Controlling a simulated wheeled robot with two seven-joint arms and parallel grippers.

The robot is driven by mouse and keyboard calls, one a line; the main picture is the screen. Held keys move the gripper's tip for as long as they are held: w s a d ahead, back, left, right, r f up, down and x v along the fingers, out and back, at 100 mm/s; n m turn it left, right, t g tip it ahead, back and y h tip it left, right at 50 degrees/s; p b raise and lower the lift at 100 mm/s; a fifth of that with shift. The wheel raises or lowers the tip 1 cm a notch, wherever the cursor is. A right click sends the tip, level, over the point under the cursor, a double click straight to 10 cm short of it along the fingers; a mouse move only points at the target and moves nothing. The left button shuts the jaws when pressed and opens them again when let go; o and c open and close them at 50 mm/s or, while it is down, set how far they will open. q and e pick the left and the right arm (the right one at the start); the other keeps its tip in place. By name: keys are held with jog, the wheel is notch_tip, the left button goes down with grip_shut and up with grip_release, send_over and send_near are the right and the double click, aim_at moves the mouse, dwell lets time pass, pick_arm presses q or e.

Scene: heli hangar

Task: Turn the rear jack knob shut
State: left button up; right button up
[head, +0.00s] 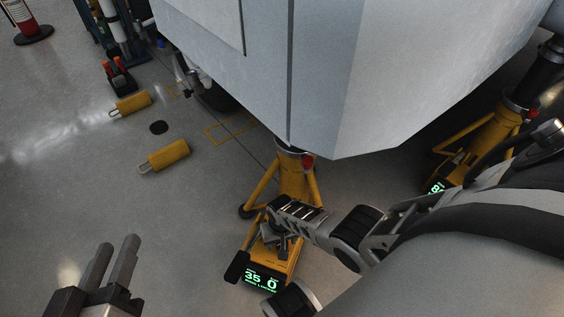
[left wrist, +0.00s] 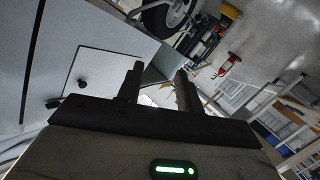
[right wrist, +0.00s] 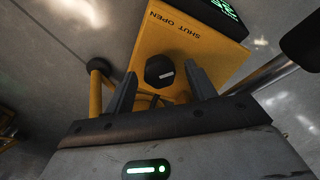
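A yellow jack (head: 296,180) with a lit green display (head: 264,279) stands under the grey fuselage in the head view. Its black knob (right wrist: 159,71), with a white mark, sits on the yellow housing below the words SHUT and OPEN in the right wrist view. My right gripper (right wrist: 162,88) is open, with one finger on each side of the knob and a visible gap to both. In the head view my right gripper (head: 278,238) is over the jack's housing, and the knob is hard to make out. My left gripper (head: 116,246) is open and empty at lower left.
A second yellow jack (head: 492,130) stands at the right, partly behind my right arm. Two yellow chocks (head: 164,156) lie on the floor at left. The grey fuselage (head: 330,70) hangs low over the jacks.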

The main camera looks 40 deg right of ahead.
jog(key=shift+r, duration=0.25)
notch_tip(320, 180, up, 7)
jog(key=p, duration=0.6)
jog(key=shift+f, duration=0.15)
pick_arm(q)
jog(key=shift+s+a+f+m+g+y+p, duration=0.2)
jog(key=shift+a+f+g+y+p, duration=0.35)
jog(key=shift+p, duration=0.55)
jog(key=shift+s+a+f+m+g+y+p, duration=0.1)
jog(key=shift+s+a+f+g+y+p, duration=0.15)
jog(key=shift+a+g+y+p, duration=0.65)
jog(key=shift+s+a+f+m+g+y+p, duration=0.15)
jog(key=shift+a+f+g+y+p, duration=0.25)
jog(key=shift+p, duration=0.85)
pick_arm(e)
notch_tip(320, 180, up, 9)
jog(key=shift+f, duration=0.15)
pick_arm(q)
jog(key=shift+s, duration=0.1)
pick_arm(e)
jog(key=shift+s, duration=0.1)
